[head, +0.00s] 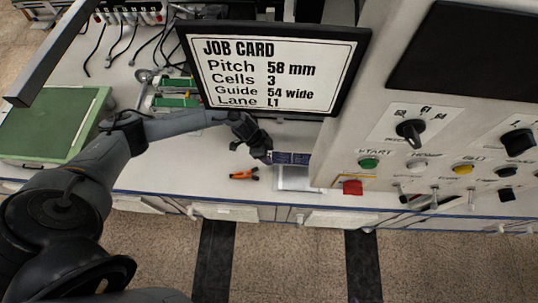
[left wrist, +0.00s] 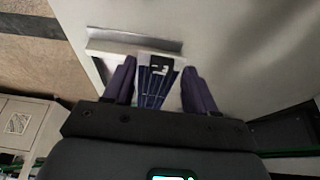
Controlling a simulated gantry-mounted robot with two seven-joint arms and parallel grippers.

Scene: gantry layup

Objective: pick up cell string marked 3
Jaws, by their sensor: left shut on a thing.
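The cell string (head: 292,158) is a short dark blue strip with pale lines, to the right of my left gripper (head: 266,156) in the head view. In the left wrist view the string (left wrist: 153,88) lies between the two fingers of my left gripper (left wrist: 158,88), which is shut on it. A black tag (left wrist: 159,65) sits at its far end; I cannot read a number on it. Whether the string is clear of the surface below is hard to tell. My right gripper is out of view.
A white tray (head: 296,180) lies just below the string on the white bench (head: 165,170). Orange-handled pliers (head: 244,174) lie to its left. A job card screen (head: 275,72) stands behind, and a control panel (head: 425,120) with knobs and buttons is close on the right.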

